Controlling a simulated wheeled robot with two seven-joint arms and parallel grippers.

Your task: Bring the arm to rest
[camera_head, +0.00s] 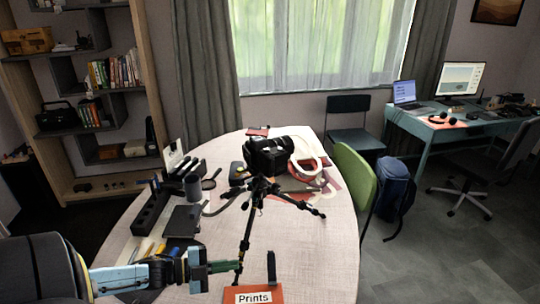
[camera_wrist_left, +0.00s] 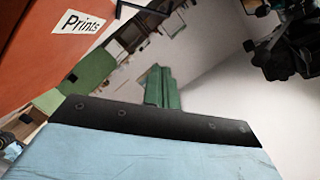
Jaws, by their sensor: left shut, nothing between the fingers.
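My left arm comes in from the lower left in the head view. Its gripper (camera_head: 226,267) is over the near part of the round table (camera_head: 310,255), with its fingers together and nothing between them. The green fingers (camera_wrist_left: 162,88) also show closed in the left wrist view. The gripper is close to the foot of a black tripod (camera_head: 247,232); I cannot tell whether they touch. A black camera (camera_head: 268,153) is at the top of the tripod. My right gripper is not in view.
An orange box labelled Prints (camera_head: 264,294) is at the near edge; it also shows in the left wrist view (camera_wrist_left: 30,40). A black organizer (camera_head: 151,212), dark notebook (camera_head: 184,220) and grey cup (camera_head: 192,187) stand left. The table's right front is clear. A green chair (camera_head: 355,175) stands right.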

